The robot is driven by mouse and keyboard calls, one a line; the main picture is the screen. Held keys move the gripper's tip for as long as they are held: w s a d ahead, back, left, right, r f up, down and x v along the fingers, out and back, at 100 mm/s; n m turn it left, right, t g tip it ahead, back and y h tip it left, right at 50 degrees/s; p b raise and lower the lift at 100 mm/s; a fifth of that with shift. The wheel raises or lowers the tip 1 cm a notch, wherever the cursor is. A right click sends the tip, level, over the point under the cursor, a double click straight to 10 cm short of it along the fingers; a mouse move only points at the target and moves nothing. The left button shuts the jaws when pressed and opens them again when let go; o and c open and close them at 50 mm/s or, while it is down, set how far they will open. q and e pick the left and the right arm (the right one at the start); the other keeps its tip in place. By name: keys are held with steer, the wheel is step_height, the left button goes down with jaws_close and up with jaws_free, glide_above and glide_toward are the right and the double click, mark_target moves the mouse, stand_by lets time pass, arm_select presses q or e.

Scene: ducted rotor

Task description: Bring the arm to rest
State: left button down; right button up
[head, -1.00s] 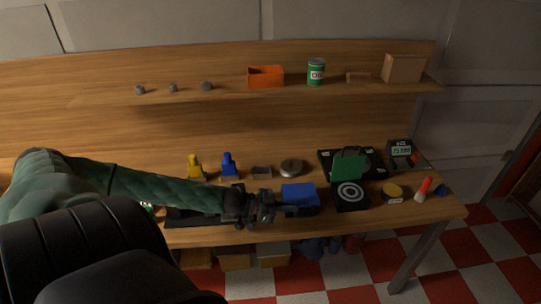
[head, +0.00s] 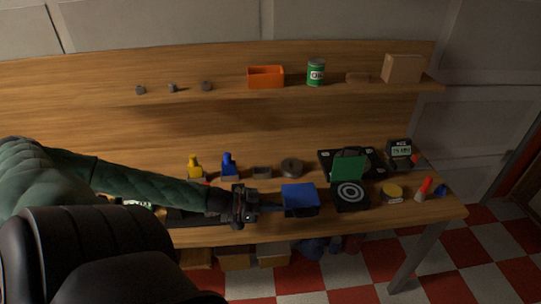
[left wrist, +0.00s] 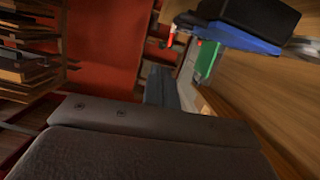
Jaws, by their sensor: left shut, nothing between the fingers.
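My left arm reaches in from the left in the head view, low over the workbench (head: 225,237). My left gripper (head: 270,207) is shut and empty, pointing right toward the blue block (head: 299,195). Its tips are close to the block; I cannot tell whether they touch. My right gripper is not in view.
Yellow (head: 195,168) and blue (head: 229,164) bottles stand behind the arm. The shelf above holds an orange bin (head: 266,77) and green can (head: 316,72).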

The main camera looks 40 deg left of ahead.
arm_select(q)
steer(key=shift+s+a+r, duration=0.15)
steer(key=shift+s+a, duration=0.2)
steer(key=shift+s, duration=0.05)
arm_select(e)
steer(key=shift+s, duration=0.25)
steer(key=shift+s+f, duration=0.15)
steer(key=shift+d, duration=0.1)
